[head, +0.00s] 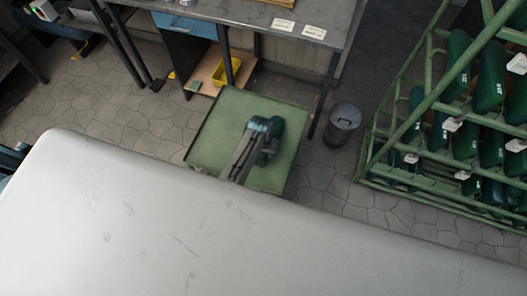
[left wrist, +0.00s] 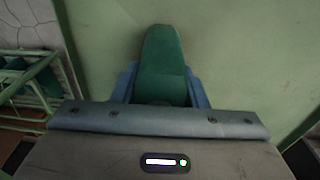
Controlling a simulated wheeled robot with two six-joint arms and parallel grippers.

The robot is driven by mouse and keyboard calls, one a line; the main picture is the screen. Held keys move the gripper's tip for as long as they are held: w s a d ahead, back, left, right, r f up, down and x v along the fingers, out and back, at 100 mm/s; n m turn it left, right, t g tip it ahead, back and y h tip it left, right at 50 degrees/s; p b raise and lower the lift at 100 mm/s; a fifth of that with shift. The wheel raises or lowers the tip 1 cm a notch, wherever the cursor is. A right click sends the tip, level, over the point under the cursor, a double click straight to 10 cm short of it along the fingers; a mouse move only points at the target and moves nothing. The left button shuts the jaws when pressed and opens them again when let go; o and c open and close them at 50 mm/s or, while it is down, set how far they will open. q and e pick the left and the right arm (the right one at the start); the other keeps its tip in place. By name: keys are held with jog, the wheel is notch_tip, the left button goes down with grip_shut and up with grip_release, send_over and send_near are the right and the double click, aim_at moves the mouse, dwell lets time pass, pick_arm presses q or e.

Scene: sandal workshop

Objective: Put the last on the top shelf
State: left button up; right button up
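The last (head: 271,143) is dark green and is on or just above the green tabletop (head: 211,146), partly hidden by my left gripper (head: 264,124). In the left wrist view the last (left wrist: 163,62) points away from the palm. The blue fingers of my left gripper (left wrist: 162,84) lie against both of its sides with no gap visible, so the gripper looks shut on it. I cannot tell whether the last still touches the tabletop. My right gripper is not in view.
A green rack (head: 440,107) with several rows of dark green lasts and white tags stands at the right. A grey bin (head: 342,124) is between it and the green table. A workbench (head: 240,14) stands behind, with a yellow tray (head: 226,72) underneath. Paved floor shows at the left.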

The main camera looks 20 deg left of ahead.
pick_arm(q)
jog(key=o, duration=0.4)
jog(key=shift+r, duration=0.1)
jog(key=r, duration=1.2)
jog(key=shift+s+a+p, duration=0.2)
jog(key=shift+s+p, duration=0.1)
jog(key=shift+p, duration=0.1)
